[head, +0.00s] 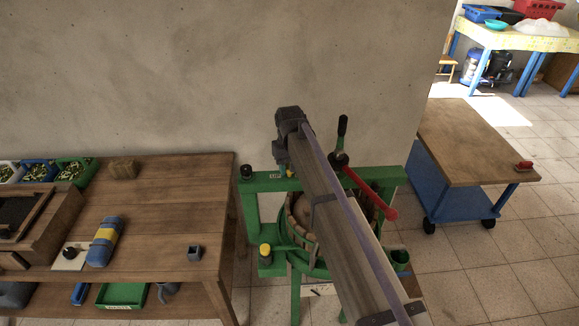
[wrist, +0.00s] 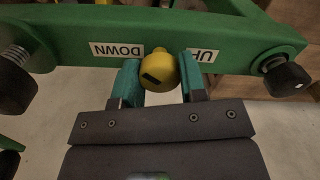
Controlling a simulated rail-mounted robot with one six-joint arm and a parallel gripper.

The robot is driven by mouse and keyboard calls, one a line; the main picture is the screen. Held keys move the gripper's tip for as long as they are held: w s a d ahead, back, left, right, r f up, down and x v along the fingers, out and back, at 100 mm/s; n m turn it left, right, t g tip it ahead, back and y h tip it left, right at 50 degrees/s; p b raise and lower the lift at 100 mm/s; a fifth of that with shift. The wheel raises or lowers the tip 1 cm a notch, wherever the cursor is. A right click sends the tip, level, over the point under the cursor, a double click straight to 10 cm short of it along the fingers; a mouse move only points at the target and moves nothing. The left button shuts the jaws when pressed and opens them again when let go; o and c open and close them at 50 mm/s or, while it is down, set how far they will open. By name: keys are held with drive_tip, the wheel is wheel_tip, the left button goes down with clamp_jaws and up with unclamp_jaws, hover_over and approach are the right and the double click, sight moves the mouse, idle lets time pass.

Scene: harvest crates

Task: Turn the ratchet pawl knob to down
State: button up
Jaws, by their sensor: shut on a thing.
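The yellow pawl knob (wrist: 162,70) sits on the front of the green beam (wrist: 210,30) in the wrist view, between two white labels. The DOWN label (wrist: 116,50) is on its left and the UP label (wrist: 203,56) on its right, both upside down. The knob has a black mark, but I cannot tell which label it points to. My gripper (wrist: 159,76) is shut on the knob, a teal finger on each side. In the head view, a little yellow of the knob (head: 290,173) shows below my wrist; my arm hides much around it.
The green press frame (head: 250,210) holds a slatted wooden basket (head: 297,224). A wooden bench (head: 170,205) stands left. Black hand knobs (wrist: 288,80) and (wrist: 14,82) flank the beam.

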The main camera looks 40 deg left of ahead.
drive_tip(key=o, duration=0.9)
wheel_tip(320, 180, up, 11)
drive_tip(key=p, duration=1)
drive_tip(key=shift+f+p, duration=0.1)
drive_tip(key=shift+p, duration=0.3)
